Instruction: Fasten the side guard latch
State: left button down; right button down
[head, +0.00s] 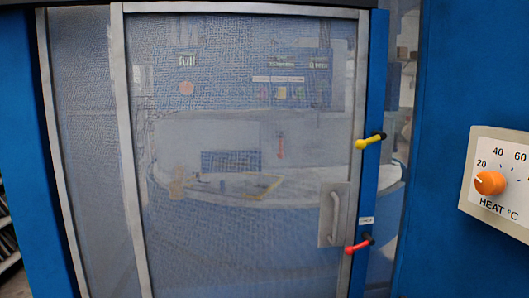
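A mesh guard door (240,120) in a pale metal frame fills the middle of the head view. The red lever (357,247) is lower, tilted the same way. I cannot tell which one is the side guard latch. A grey plate with a pull handle (334,219) is on the door's lower right. Neither of my grippers is in view.
A heat dial panel (500,180) with an orange knob (490,183) is on the blue wall at the far right. Machine parts show dimly through the mesh.

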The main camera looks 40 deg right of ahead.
aim_at(376, 134)
jog(key=z, duration=2.3)
